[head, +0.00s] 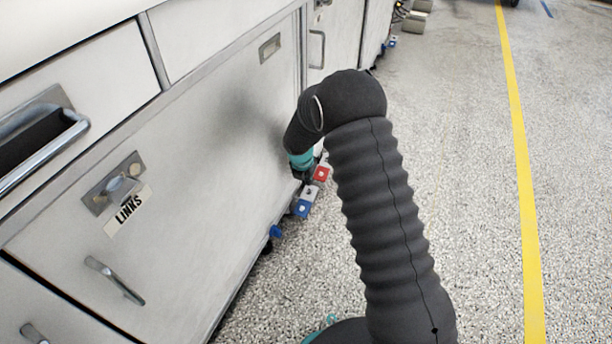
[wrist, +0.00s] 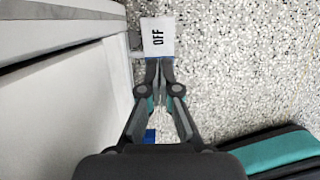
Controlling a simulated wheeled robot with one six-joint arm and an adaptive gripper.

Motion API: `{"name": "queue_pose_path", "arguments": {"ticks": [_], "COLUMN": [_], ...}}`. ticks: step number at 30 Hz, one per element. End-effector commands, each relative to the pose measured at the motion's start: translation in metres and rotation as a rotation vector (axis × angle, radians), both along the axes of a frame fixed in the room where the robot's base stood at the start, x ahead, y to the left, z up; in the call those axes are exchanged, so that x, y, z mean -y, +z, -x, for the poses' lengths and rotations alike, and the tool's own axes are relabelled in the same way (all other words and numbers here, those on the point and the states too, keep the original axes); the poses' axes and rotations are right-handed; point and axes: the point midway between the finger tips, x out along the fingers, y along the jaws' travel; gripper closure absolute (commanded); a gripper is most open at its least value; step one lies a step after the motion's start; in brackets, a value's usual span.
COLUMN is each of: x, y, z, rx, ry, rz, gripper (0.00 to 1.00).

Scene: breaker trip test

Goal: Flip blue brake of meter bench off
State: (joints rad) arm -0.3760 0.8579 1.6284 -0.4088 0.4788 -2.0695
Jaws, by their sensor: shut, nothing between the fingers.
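In the wrist view a white plate marked OFF (wrist: 157,38) shows beside the bench's lower edge, with a thin blue strip along its near edge. My gripper (wrist: 159,68) is shut and empty, its fingertips at that near edge; I cannot tell whether they touch it. In the head view my gripper (head: 307,178) points down beside the base of the meter bench (head: 190,170). A blue tab with a white spot (head: 302,208) and a red tab (head: 321,173) stick out at floor level close to it. My gripper and wrist hide part of this group.
Another blue part (head: 276,231) sits lower along the bench's base; a blue piece also shows in the wrist view (wrist: 150,136). Drawer handles (head: 113,280) protrude from the bench front. The speckled floor (head: 465,220) to the right is clear, with a yellow line (head: 522,190).

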Motion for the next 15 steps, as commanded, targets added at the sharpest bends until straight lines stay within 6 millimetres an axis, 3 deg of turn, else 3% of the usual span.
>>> {"name": "queue_pose_path", "arguments": {"ticks": [6, 15], "x": [0.004, 0.007], "y": [-0.041, -0.072], "z": [-0.010, -0.020], "rx": [-0.002, 0.001], "ry": [0.000, 0.001], "rz": [0.000, 0.000], "gripper": [1.00, 1.00]}}
